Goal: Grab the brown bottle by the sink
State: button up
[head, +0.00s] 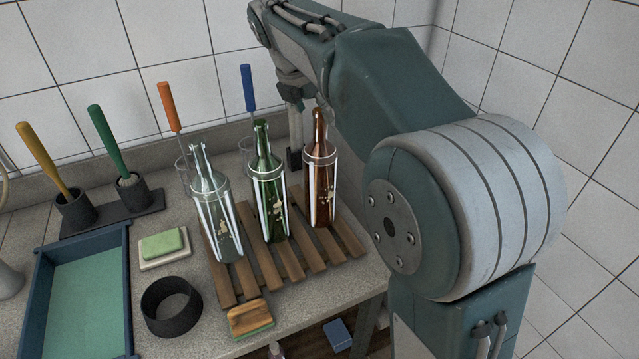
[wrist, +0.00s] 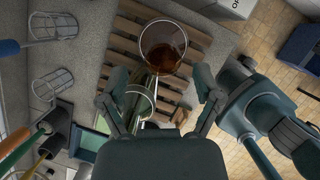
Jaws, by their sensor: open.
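My gripper (head: 303,125) is behind and around the bottle's neck height, partly hidden by the bottle and my arm. In the wrist view my gripper (wrist: 160,85) is open, fingers spread to either side; contact cannot be told. The green bottle (head: 267,195) also shows between the fingers (wrist: 141,98).
A clear bottle (head: 216,210) stands left of the green one. Brushes stand behind, including a blue-handled one (head: 247,85). Tiled walls close the back.

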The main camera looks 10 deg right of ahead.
jog(key=x, duration=0.4)
jog(key=shift+d+f, duration=0.1)
jog(key=shift+f, duration=0.1)
jog(key=shift+s, duration=0.1)
grip_shut()
notch_tip(320, 180, up, 10)
dwell(0.4)
